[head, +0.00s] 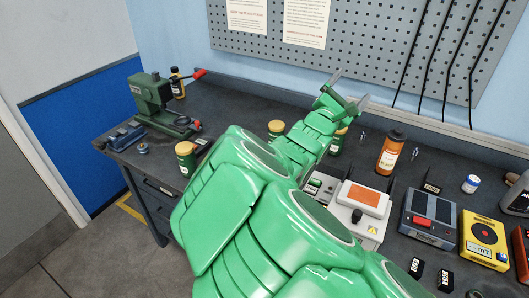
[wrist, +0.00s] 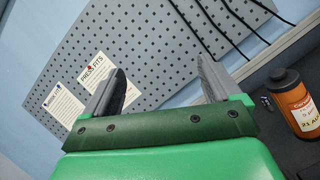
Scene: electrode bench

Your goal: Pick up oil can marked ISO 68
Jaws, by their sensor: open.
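Three green cans with yellow lids stand on the bench in the head view: one at the left (head: 186,158), one behind my arm (head: 276,128), and one partly hidden by my arm near the wrist (head: 337,142). Their labels are too small to read, so I cannot tell which is marked ISO 68. My gripper (head: 349,90) is raised above the back of the bench, in front of the pegboard. In the wrist view my gripper (wrist: 160,72) is open, with nothing between its fingers. No green can shows there.
An orange-brown bottle (head: 390,153) stands right of my gripper; it also shows in the wrist view (wrist: 293,103). A green machine (head: 155,101) and dark bottle (head: 178,83) are at the far left. Instruments, including a yellow box (head: 484,238), crowd the right. Pegboard (head: 370,50) rises behind.

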